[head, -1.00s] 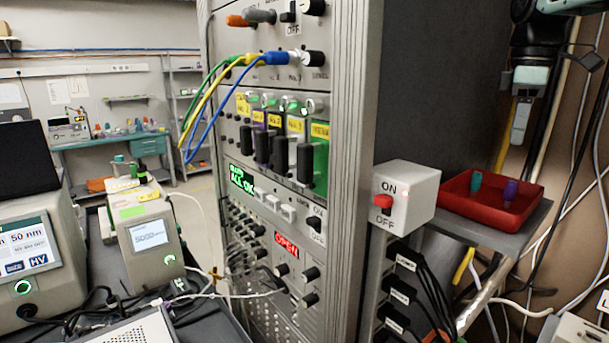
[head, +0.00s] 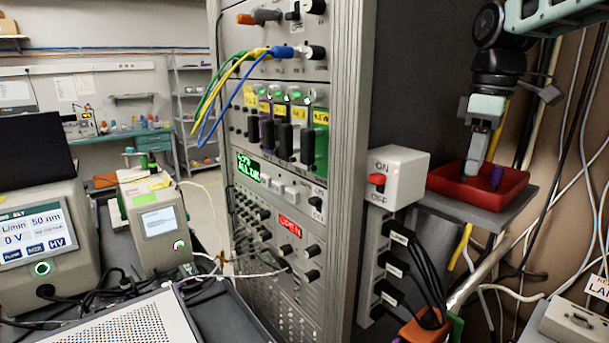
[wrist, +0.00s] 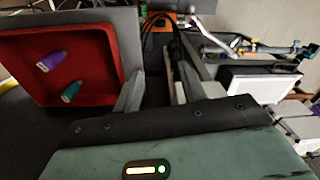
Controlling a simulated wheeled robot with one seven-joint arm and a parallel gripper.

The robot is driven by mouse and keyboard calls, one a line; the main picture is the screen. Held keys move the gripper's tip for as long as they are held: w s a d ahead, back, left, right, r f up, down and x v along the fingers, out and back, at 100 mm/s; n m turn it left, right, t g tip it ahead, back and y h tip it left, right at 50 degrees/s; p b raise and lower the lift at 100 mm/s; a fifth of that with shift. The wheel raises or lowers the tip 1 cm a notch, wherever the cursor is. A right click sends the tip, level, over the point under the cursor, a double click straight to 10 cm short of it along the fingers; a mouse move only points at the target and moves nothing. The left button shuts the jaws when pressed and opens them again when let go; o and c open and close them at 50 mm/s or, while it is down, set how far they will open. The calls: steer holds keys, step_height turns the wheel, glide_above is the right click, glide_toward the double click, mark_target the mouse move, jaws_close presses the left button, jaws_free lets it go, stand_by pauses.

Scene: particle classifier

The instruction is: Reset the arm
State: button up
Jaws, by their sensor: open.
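My gripper (head: 480,150) hangs from my arm at the upper right of the head view, over or in front of the red tray (head: 520,197). In the wrist view my gripper (wrist: 160,92) has its two fingers apart with nothing between them. The red tray (wrist: 112,95) lies to the left of the fingers there. It holds a purple piece (wrist: 52,60) and a teal piece (wrist: 71,91). The purple piece (head: 496,177) also shows in the head view, while my gripper partly hides the teal one.
A white ON/OFF switch box (head: 408,172) with a red switch stands left of the tray. The tall equipment rack (head: 345,120) fills the middle. Black cables (head: 425,265) and an orange connector (head: 425,325) lie below. Pale hanging cables run along the right wall.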

steer(key=s+a+f+m+b, duration=0.1)
steer(key=s+a+f+b, duration=0.1)
steer(key=s+a+f, duration=1.3)
steer(key=s+f, duration=0.3)
steer(key=s, duration=0.3)
steer(key=s+a+f+m+b, duration=0.1)
steer(key=s+f, duration=0.3)
steer(key=s, duration=0.4)
steer(key=shift+f+b, duration=0.3)
steer(key=shift+f, duration=0.05)
